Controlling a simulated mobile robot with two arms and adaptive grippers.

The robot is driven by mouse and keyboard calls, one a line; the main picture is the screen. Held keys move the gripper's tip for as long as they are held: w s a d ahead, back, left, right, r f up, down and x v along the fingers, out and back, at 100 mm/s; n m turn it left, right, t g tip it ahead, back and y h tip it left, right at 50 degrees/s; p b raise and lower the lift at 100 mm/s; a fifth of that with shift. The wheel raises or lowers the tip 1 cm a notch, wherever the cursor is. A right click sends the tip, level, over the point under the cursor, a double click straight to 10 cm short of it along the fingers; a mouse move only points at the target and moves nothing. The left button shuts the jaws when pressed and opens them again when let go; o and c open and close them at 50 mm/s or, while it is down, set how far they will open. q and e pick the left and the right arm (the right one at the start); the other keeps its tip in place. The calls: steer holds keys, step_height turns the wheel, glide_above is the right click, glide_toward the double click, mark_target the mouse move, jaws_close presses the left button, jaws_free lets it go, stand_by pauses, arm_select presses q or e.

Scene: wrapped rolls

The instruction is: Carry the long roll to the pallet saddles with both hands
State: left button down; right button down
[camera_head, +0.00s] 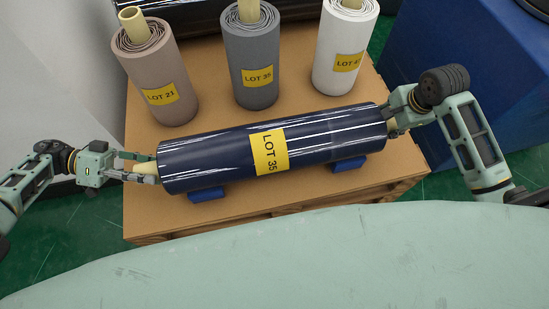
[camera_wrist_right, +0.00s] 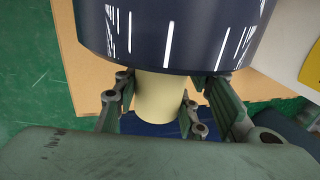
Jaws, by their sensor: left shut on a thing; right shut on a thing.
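The long roll (camera_head: 215,155), wrapped in glossy dark blue with a yellow LOT 35 label, lies level across the pallet (camera_head: 150,216), over two blue saddles (camera_head: 207,194) (camera_head: 349,164). I cannot tell whether it rests on them or hangs just above. My left gripper (camera_head: 146,169) is shut on the roll's pale core at the left end. My right gripper (camera_head: 394,117) is at the right end, partly hidden by its wrist. In the right wrist view its fingers (camera_wrist_right: 158,100) stand on both sides of the pale core (camera_wrist_right: 159,95), close below the blue wrap (camera_wrist_right: 170,40).
Three rolls stand upright along the pallet's back: a brown one (camera_head: 152,75) with LOT 21, a grey one (camera_head: 251,60) and a white one (camera_head: 343,45). A large blue block (camera_head: 470,45) stands at the right. Green floor shows around the pallet.

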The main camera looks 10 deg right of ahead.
arm_select(q)
steer(key=c, duration=1.5)
jaws_free()
steer(key=shift+f, duration=0.1)
arm_select(e)
steer(key=c, duration=1.5)
jaws_free()
steer(key=shift+f, duration=0.15)
steer(key=shift+c, duration=0.2)
arm_select(q)
steer(key=o, duration=0.4)
arm_select(e)
steer(key=o, duration=0.4)
steer(key=shift+o, duration=0.2)
arm_select(q)
steer(key=v, duration=0.7)
steer(key=shift+a, duration=0.2)
arm_select(e)
steer(key=v, duration=1.2)
arm_select(q)
steer(key=shift+w, duration=0.1)
